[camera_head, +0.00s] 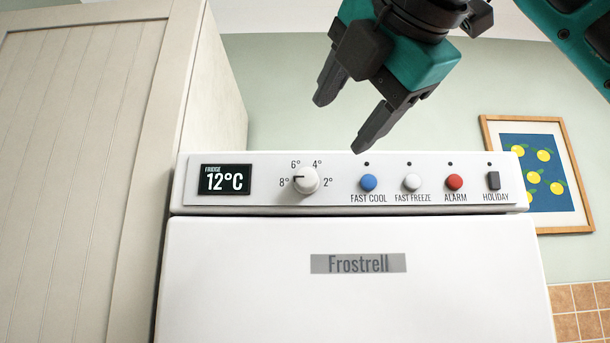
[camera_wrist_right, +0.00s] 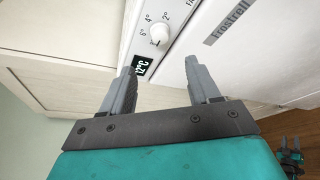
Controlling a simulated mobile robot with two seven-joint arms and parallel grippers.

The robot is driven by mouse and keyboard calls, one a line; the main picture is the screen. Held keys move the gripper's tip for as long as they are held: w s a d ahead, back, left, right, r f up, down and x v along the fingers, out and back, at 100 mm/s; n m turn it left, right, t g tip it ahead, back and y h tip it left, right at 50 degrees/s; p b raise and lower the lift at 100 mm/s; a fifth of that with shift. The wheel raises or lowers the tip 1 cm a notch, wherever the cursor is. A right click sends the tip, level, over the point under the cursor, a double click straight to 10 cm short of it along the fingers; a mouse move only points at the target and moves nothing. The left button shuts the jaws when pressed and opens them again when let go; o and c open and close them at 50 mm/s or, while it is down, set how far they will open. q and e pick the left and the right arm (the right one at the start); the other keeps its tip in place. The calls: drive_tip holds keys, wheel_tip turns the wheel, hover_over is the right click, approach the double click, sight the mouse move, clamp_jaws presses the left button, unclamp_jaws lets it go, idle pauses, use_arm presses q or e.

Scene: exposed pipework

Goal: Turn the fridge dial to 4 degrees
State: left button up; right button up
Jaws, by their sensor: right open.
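The fridge dial (camera_head: 306,180) is a round white knob on the white control panel, with marks 8°, 6°, 4° and 2° around it. Its dark pointer line points left, close to the 8° mark. The display (camera_head: 225,180) left of it reads 12°C. My right gripper (camera_head: 342,124) is open and empty, above and slightly right of the dial, apart from it. In the right wrist view the dial (camera_wrist_right: 160,36) shows beyond the gap between the open fingers (camera_wrist_right: 159,68).
Right of the dial are a blue button (camera_head: 368,183), a white button (camera_head: 412,182), a red button (camera_head: 454,182) and a dark HOLIDAY switch (camera_head: 493,181). A tall cream cabinet (camera_head: 85,150) stands close on the left. A lemon picture (camera_head: 540,175) hangs behind.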

sight(308, 176)
drive_tip(key=p+x, duration=0.1)
drive_tip(key=x, duration=1)
drive_tip(key=shift+w+f, duration=0.1)
drive_tip(key=shift+w, duration=0.05)
drive_tip(key=shift+w+a+f, duration=0.1)
drive_tip(key=shift+w+a, duration=0.1)
drive_tip(key=shift+w, duration=0.15)
use_arm(q)
drive_tip(key=shift+s+d+r, duration=0.2)
drive_tip(key=shift+r, duration=0.5)
drive_tip(key=shift+w, duration=0.1)
use_arm(e)
drive_tip(key=c, duration=0.6)
use_arm(q)
drive_tip(key=shift+s+f, duration=0.15)
drive_tip(key=shift+s, duration=0.1)
use_arm(e)
drive_tip(key=c, duration=0.4)
